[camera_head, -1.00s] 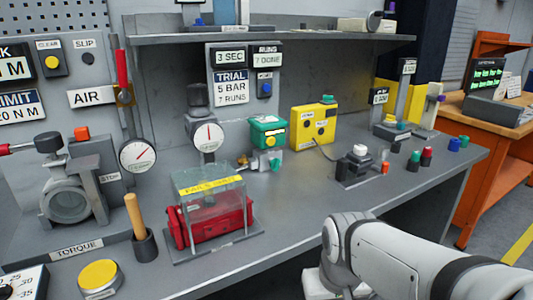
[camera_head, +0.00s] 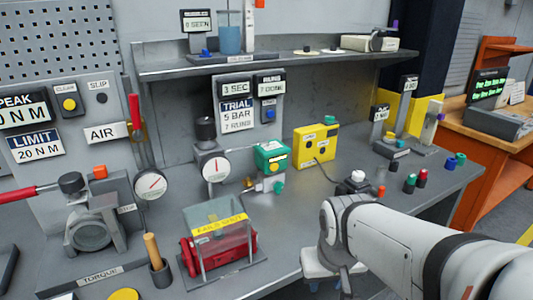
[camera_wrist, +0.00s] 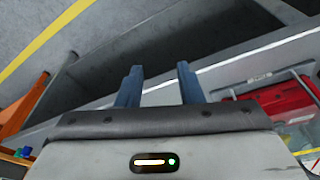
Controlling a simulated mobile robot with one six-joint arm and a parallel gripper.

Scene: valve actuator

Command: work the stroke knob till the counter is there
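No knob's label reads clearly as stroke, so I cannot tell which one it is. A display panel on the back wall reads "3 SEC" (camera_head: 236,90) and, under RUNS, "7 DONE" (camera_head: 270,86). A blue button (camera_head: 269,114) sits below the RUNS display. The placard (camera_head: 237,113) reads "TRIAL 5 BAR 7 RUNS". The green unit (camera_head: 272,156) and the yellow box (camera_head: 316,146) stand on the bench, their labels too small to read. My gripper (camera_wrist: 159,78) is open and empty in the wrist view, above floor and bench edge, touching nothing. My arm hides its fingers in the head view.
A clear cover marked with a yellow strip (camera_head: 219,225) stands over a red body (camera_head: 190,256). A torque fixture (camera_head: 92,232) and a wooden-handled tool (camera_head: 153,250) are at left. A shelf (camera_head: 300,58) overhangs the back. An orange bench (camera_head: 497,150) stands at right.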

